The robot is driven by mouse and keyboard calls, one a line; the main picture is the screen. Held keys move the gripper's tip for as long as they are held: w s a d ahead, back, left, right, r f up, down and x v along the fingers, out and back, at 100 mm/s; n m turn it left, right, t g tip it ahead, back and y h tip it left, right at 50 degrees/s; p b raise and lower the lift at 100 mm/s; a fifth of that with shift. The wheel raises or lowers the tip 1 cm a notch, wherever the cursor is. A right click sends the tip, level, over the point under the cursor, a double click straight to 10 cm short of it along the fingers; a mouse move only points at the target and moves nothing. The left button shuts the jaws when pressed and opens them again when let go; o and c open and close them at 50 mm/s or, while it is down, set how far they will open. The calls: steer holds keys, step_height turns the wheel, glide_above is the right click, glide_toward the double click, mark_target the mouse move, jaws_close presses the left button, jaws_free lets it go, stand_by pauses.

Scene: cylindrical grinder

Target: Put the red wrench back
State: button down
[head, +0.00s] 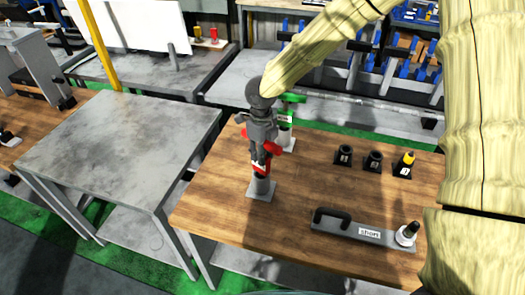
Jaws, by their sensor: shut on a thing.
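My gripper (262,153) points down over the left part of the wooden table and is shut on the red wrench (273,148). Only red pieces of the wrench show around the fingers, with a small white label on its lower part. A grey post holder (262,187) on a square base stands right below the wrench. I cannot tell whether the wrench touches or sits on this post. A green wrench (293,98) shows behind my gripper, above a second pale holder (285,138), which my gripper partly hides.
The wooden table (215,212) also bears several dark sockets (373,161), one with a yellow-topped piece (408,159). A grey plate labelled "short" (365,232) with a black handle lies at the front right. A bare metal table (115,140) stands at left, across a gap.

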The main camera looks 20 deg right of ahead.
steer(key=shift+f, duration=0.1)
steer(key=c, duration=1.2)
jaws_free()
step_height(320, 180, up, 12)
steer(key=b, duration=0.3)
